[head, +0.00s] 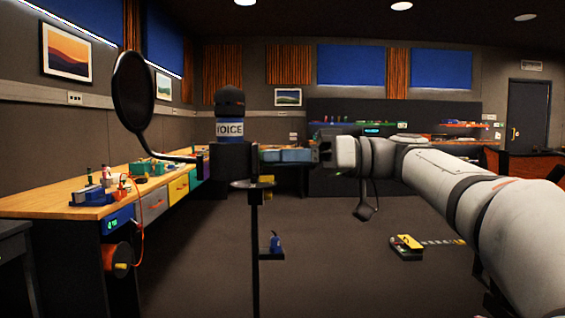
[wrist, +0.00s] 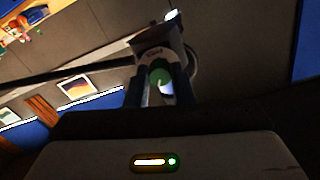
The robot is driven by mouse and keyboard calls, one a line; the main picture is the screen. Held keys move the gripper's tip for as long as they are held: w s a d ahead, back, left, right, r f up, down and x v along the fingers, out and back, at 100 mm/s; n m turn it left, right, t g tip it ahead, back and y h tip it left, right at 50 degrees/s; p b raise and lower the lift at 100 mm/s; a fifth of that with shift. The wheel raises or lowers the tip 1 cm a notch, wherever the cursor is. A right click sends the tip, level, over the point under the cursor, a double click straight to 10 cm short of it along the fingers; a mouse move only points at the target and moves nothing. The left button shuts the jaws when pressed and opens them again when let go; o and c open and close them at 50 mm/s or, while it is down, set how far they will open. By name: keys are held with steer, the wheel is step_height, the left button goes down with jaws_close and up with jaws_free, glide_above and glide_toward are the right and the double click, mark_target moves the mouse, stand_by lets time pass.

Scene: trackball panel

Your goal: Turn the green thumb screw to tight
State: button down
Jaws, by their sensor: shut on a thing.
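The green thumb screw (wrist: 160,73) shows in the wrist view between the two fingers of my gripper (wrist: 161,88). The fingers are shut on it. Behind it is a grey clamp block (wrist: 158,48) with small lettering that I cannot read. In the head view my gripper (head: 258,156) reaches left and meets the dark mount (head: 229,162) below a microphone (head: 230,112) with a "VOICE" band. The screw is hidden there by the fingers and mount.
A round pop filter (head: 133,89) hangs left of the microphone on a thin arm. A slim black stand (head: 254,225) carries the mount. A wooden workbench (head: 75,207) with drawers runs along the left. The floor (head: 330,260) right of the stand is mostly clear.

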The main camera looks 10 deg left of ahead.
steer(key=c, duration=1.3)
jaws_free()
steer(key=shift+o, duration=0.2)
steer(key=p+v, duration=0.2)
steer(key=v, duration=0.5)
steer(key=shift+w+d, duration=0.15)
steer(key=shift+d, duration=0.25)
steer(key=shift+p, duration=0.35)
